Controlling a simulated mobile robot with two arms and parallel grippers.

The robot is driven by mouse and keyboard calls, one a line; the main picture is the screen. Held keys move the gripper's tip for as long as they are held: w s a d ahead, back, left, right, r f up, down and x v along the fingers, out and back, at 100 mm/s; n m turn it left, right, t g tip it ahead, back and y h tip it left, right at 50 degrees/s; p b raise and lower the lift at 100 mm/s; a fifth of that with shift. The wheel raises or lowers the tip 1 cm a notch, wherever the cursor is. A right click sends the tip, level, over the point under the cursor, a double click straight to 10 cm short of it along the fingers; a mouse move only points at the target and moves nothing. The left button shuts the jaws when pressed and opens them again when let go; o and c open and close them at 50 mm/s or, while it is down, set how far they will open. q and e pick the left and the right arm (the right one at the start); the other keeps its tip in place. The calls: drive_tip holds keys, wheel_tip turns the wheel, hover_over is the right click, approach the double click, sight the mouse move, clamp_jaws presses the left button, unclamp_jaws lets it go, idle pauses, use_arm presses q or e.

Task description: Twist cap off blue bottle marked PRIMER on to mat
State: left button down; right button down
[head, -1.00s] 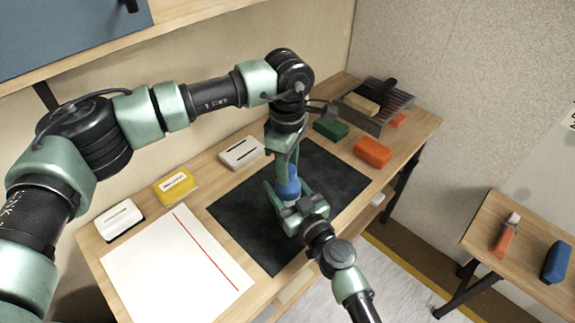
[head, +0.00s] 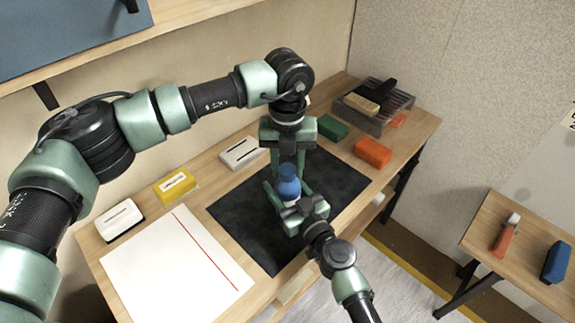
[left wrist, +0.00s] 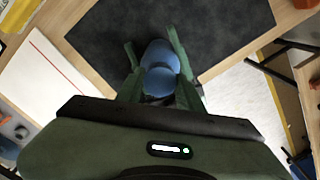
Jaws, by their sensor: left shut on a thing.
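The blue bottle (head: 289,187) stands about upright over the black mat (head: 240,205), with a bit of white label showing low on its front. My right gripper (head: 289,193) has its fingers on both sides of the bottle's body. My left gripper (head: 288,168) points down from above and is shut at the bottle's top, on the cap, which its fingers hide. In the left wrist view the bottle (left wrist: 158,58) shows between green fingers. The word on the label cannot be read, and whether the bottle's base touches the mat is hidden.
White paper with a red line (head: 170,270) lies left of the mat. A yellow box (head: 175,186) and white boxes (head: 120,220) line the back. Green (head: 332,127) and orange blocks (head: 373,152) and a grey tray (head: 378,122) stand right. The mat's right part is clear.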

sight(288, 169)
use_arm(q)
drive_tip(key=shift+r, duration=0.25)
use_arm(e)
drive_tip(key=shift+f, duration=0.1)
idle(0.5)
use_arm(q)
drive_tip(key=shift+r, duration=0.9)
drive_tip(key=shift+r, duration=2)
use_arm(e)
drive_tip(key=shift+c, duration=2.1)
unclamp_jaws()
drive_tip(key=shift+s, duration=0.1)
